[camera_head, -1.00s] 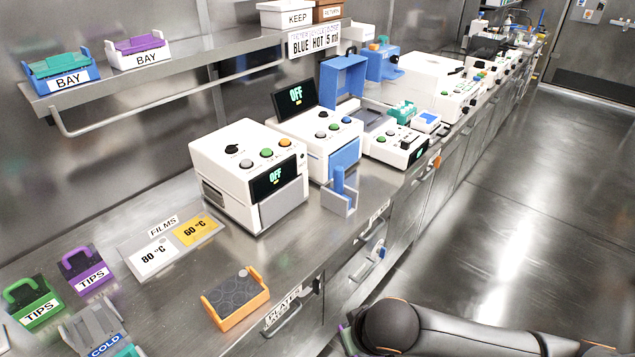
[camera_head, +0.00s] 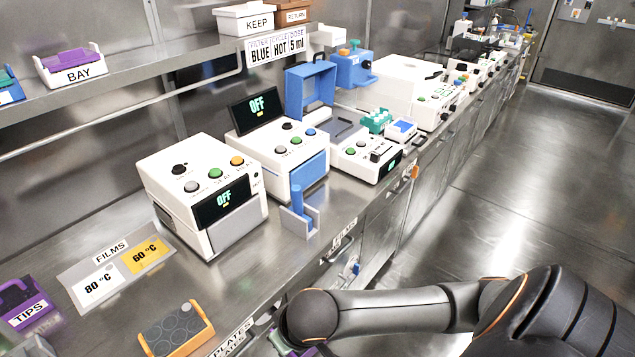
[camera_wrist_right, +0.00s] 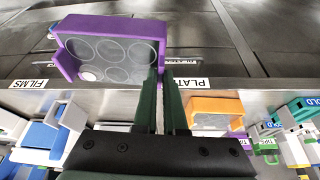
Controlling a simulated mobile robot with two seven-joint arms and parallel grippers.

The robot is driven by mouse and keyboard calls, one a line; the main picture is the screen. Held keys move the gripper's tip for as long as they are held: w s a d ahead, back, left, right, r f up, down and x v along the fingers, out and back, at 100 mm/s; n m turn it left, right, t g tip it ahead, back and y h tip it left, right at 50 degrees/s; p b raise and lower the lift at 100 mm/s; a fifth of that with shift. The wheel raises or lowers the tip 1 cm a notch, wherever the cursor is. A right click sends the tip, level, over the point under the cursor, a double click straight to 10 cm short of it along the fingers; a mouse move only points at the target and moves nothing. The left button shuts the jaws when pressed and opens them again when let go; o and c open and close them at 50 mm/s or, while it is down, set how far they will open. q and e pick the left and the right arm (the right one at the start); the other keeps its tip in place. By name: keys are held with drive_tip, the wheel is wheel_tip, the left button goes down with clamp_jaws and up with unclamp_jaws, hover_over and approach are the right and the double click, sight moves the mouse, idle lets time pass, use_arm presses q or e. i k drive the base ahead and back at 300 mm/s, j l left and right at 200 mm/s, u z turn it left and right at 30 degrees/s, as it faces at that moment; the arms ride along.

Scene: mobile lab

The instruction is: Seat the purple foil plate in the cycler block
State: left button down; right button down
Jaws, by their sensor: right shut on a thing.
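The purple foil plate (camera_wrist_right: 115,27) shows in the right wrist view, with a grey top marked by several round wells. My right gripper (camera_wrist_right: 163,75) is shut on its right-hand edge and holds it clear of the bench. In the head view the right gripper is mostly cut off by the bottom edge. I cannot tell for sure which machine is the cycler. One white machine (camera_head: 275,150) has an OFF screen and a blue front panel, and beside it stands an open blue frame (camera_head: 310,88). My left gripper is not in view.
An orange-framed plate (camera_head: 178,332) lies near the bench's front edge. The films mat (camera_head: 108,282), a purple tips box (camera_head: 25,305) and a white machine (camera_head: 205,195) stand on the left. A blue upright in a clear holder (camera_head: 298,210) is at the bench edge. The floor at right is clear.

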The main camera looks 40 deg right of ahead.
sight(335, 128)
drive_tip(key=l+u, duration=0.2)
drive_tip(key=l, duration=0.35)
drive_tip(key=k+l+u, duration=0.2)
drive_tip(key=l, duration=0.3)
drive_tip(key=l+u, duration=0.25)
drive_tip(key=l, duration=0.25)
drive_tip(key=k+l, duration=0.1)
drive_tip(key=l, duration=0.3)
drive_tip(key=k+l, duration=0.1)
drive_tip(key=l, duration=0.3)
drive_tip(key=k+l, duration=0.1)
drive_tip(key=l, duration=0.25)
drive_tip(key=k+l, duration=0.15)
drive_tip(key=l, duration=0.25)
drive_tip(key=k+l, duration=0.1)
drive_tip(key=l, duration=0.3)
drive_tip(key=k+l+u, duration=0.1)
drive_tip(key=l, duration=0.3)
